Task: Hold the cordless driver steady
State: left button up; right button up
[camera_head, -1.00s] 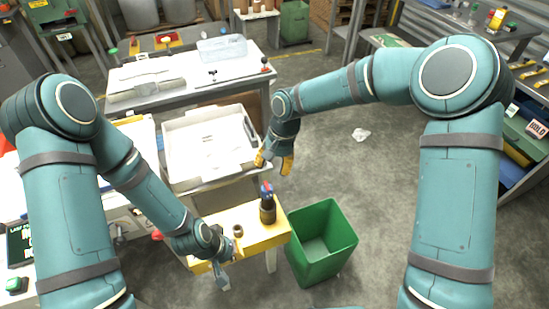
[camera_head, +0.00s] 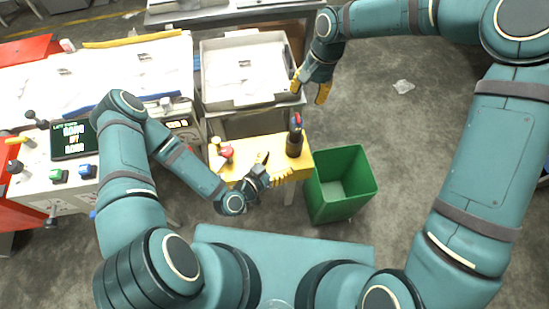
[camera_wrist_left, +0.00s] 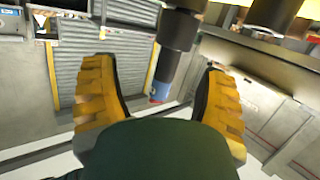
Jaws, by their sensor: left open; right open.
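The cordless driver appears to be the slim dark upright thing (camera_head: 295,136) with a blue and red end, at the right end of the yellow stand. It seems to sit in a dark brown cup (camera_head: 294,152). My left gripper (camera_head: 278,165) is open over the stand's front edge, just left of and nearer than the driver. In the left wrist view the dark shaft with the blue-red end (camera_wrist_left: 160,90) shows between the spread yellow fingers, apart from both; its depth is hard to tell. My right gripper (camera_head: 309,90) is open and empty, beyond the driver, beside the grey-white tray.
The yellow stand (camera_head: 240,172) also carries a small red item (camera_head: 226,152). A green bin (camera_head: 365,189) stands right of it. The grey-white tray (camera_head: 225,92) is behind. A white console (camera_head: 160,75) with a screen (camera_head: 72,138) is at left. Floor at right is mostly free.

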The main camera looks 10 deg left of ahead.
aim_at(299, 128)
pick_arm(q)
jog(key=w+d+t, duration=0.1)
jog(key=w, duration=0.3)
jog(key=w+d+r+t, duration=0.1)
jog(key=w+d, duration=0.1)
jog(key=w, duration=0.2)
jog(key=w+d+r+t, duration=0.1)
jog(key=w+d, duration=0.1)
jog(key=w, duration=0.2)
jog(key=shift+w+d+y, duration=0.25)
jog(key=shift+w+y, duration=0.05)
jog(key=shift+c, duration=0.2)
